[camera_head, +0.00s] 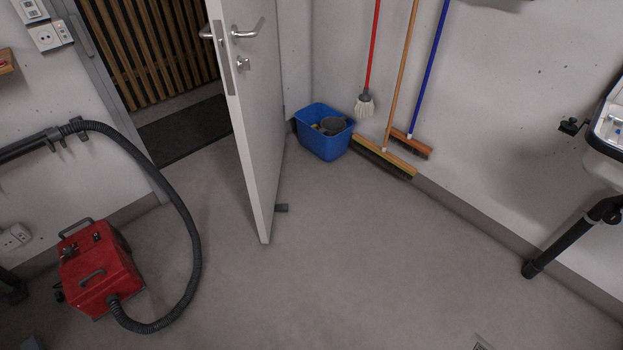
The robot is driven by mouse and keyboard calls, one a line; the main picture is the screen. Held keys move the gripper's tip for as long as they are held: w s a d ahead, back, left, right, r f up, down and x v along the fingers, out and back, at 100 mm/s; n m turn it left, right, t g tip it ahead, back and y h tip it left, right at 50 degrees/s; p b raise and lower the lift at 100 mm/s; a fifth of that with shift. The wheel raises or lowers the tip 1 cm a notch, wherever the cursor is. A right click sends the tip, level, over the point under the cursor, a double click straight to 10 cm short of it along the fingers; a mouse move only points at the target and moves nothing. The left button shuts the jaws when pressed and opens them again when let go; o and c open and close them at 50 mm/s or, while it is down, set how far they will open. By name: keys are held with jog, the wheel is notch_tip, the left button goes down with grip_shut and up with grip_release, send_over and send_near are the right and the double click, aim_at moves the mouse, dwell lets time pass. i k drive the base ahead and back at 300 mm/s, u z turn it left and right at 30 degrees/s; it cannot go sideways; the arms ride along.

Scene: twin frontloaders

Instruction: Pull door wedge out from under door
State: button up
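The white door (259,120) stands open into the room, with lever handles near its free edge. The door wedge (282,208) is a small dark grey piece on the floor at the right face of the door, close to its lower free corner. Its right end sticks out. The rest seems to be under the door and is hidden. My gripper is not in view.
A blue bucket (324,143) stands behind the door by the wall, with a mop and two brooms (385,157) beside it. A red vacuum (98,270) with a black hose (197,235) is at lower left. A sink (606,135) hangs at right. The middle floor (370,270) is clear.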

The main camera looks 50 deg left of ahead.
aim_at(282, 208)
jog(key=u, duration=0.35)
jog(key=i, duration=1.6)
jog(key=u, duration=1.25)
jog(key=i, duration=0.85)
jog(key=u, duration=1.6)
jog(key=i, duration=0.5)
jog(key=u, duration=0.35)
